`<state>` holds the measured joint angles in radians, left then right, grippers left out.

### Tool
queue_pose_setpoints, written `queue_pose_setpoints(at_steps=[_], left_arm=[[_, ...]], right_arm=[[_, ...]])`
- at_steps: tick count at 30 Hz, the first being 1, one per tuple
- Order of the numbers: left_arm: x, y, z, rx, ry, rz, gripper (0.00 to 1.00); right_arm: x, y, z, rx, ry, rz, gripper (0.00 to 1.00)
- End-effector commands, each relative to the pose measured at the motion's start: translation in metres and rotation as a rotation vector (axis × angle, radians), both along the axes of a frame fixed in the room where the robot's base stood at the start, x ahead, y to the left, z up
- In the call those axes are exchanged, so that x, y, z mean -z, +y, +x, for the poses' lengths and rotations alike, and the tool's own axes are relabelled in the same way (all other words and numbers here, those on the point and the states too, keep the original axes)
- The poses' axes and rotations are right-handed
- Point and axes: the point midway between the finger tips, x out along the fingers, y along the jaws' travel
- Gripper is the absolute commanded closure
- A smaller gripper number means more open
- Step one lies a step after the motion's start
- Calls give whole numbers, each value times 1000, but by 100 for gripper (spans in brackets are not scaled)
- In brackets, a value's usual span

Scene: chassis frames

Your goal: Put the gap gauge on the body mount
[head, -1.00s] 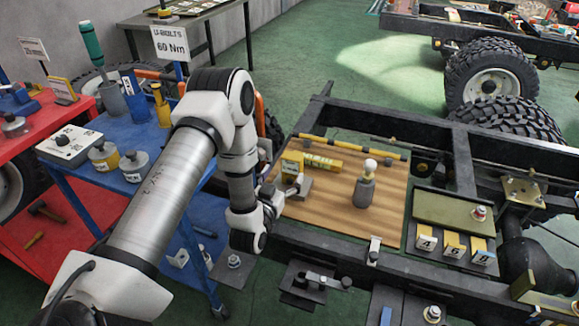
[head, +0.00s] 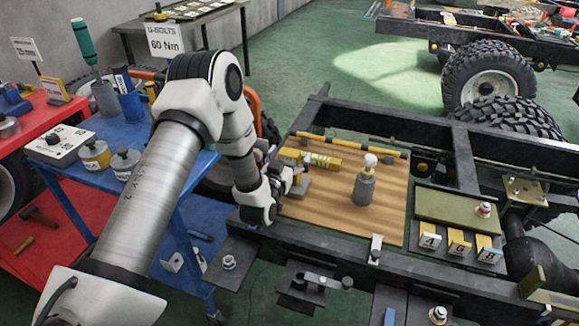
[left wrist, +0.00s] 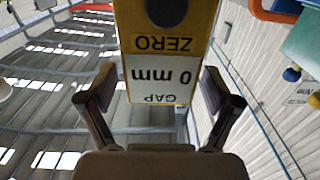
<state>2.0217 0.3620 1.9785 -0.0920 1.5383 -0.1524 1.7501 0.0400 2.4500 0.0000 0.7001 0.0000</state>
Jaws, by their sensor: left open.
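The gap gauge (left wrist: 166,44), a yellow plate with a white "GAP 0 mm" and "ZERO" label, shows upside down in the left wrist view. My left gripper (left wrist: 159,92) is open, with its two fingers on either side of the gauge's lower end. In the head view my left gripper (head: 293,177) is at the left edge of the wooden board (head: 335,212), beside a yellow piece (head: 290,154). My left arm and gripper partly hide the items there. Dark brackets with bolts sit along the near frame rail, one of them at the middle (head: 310,282); I cannot tell which is the body mount.
A grey cylinder with a pale knob (head: 365,182) stands on the board. A black-and-yellow striped bar (head: 352,146) lies along its far edge. An olive tray (head: 455,212) with numbered yellow blocks is to the right. A blue cart (head: 130,195) stands left.

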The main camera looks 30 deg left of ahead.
Motion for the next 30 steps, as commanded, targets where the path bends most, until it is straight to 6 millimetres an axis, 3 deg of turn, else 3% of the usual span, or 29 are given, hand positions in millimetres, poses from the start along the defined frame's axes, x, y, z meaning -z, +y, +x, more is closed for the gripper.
queue_pose_setpoints(at_steps=[1, 7, 10, 11, 19, 28, 30], left_arm=[[0, 0, 0, 0, 0, 0, 10], [0, 0, 0, 0, 0, 0, 81], [0, 0, 0, -1, -1, 0, 81], [0, 0, 0, -1, -1, 0, 88], [-4, 0, 0, -1, -2, 0, 88], [-38, 0, 0, -2, -5, -1, 88], [-35, -7, -12, 1, 2, 0, 88]], right_arm=[[0, 0, 0, 0, 0, 0, 100], [0, 0, 0, 0, 0, 0, 100], [0, 0, 0, 0, 0, 0, 100], [0, 0, 0, 0, 0, 0, 100], [0, 0, 0, 0, 0, 0, 100], [0, 0, 0, 0, 0, 0, 100], [2, 0, 0, 0, 0, 0, 100]])
